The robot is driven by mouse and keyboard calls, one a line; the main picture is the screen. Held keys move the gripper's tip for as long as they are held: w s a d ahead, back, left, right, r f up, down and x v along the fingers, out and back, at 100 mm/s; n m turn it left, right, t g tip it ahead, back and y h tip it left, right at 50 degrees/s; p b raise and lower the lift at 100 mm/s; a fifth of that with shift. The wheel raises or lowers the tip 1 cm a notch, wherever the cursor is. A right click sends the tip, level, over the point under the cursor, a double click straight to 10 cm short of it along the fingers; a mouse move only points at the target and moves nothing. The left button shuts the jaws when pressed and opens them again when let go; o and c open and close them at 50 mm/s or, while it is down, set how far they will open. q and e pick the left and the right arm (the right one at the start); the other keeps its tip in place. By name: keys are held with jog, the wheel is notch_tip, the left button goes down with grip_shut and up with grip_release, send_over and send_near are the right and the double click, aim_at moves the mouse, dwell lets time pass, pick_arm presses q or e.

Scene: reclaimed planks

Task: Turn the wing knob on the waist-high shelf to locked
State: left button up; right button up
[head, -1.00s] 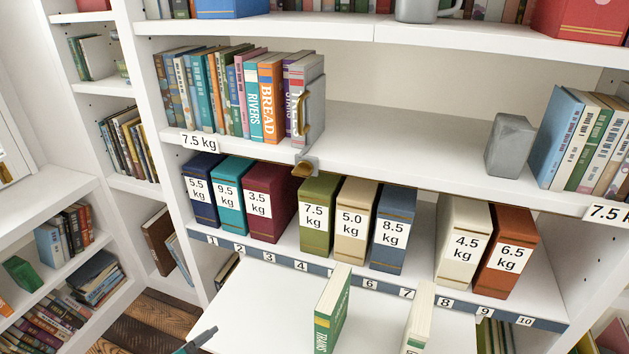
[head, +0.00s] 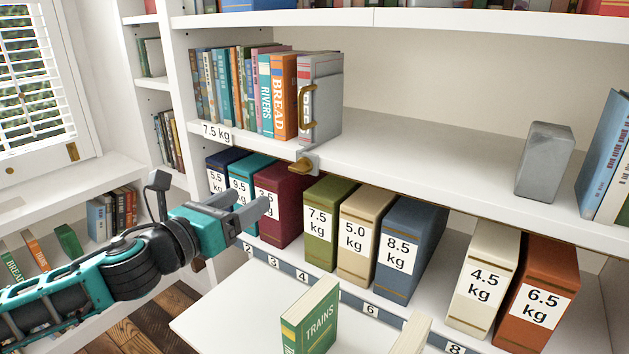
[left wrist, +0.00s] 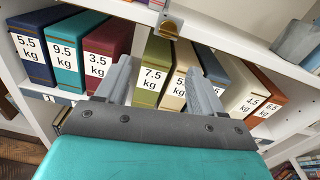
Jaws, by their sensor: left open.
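The brass wing knob (head: 302,165) sits on a grey metal bracket at the front edge of the waist-high shelf (head: 430,170), below the grey bookend with a brass handle (head: 307,105). In the left wrist view the knob (left wrist: 170,27) shows at the top, beyond my fingers. My left gripper (head: 254,205) is open and empty, in front of the 3.5 kg box, lower and to the left of the knob and apart from it. Its two fingers (left wrist: 160,80) point toward the boxes in the left wrist view. My right gripper is not in view.
Labelled weight boxes stand on the shelf below, among them the green 7.5 kg box (head: 325,225) and the maroon 3.5 kg box (head: 285,205). A white board (head: 230,310) juts out in front, with a TRAINS book (head: 311,318) upright on it. A grey block (head: 545,160) stands on the waist-high shelf.

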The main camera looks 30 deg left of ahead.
pick_arm(q)
jog(key=d+r+m, duration=0.1)
jog(key=b, duration=0.2)
send_near(296, 169)
jog(key=shift+w, duration=2.3)
jog(key=shift+w+d+f+p, duration=0.1)
jog(key=shift+w+p, duration=0.4)
jog(key=shift+w, duration=1.35)
jog(key=shift+w+d, duration=0.1)
jog(key=shift+w, duration=0.5)
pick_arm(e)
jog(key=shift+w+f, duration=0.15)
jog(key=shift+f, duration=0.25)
pick_arm(q)
jog(key=shift+c, duration=0.4)
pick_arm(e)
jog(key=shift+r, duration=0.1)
pick_arm(q)
jog(key=shift+c, duration=0.7)
jog(key=c, duration=0.8)
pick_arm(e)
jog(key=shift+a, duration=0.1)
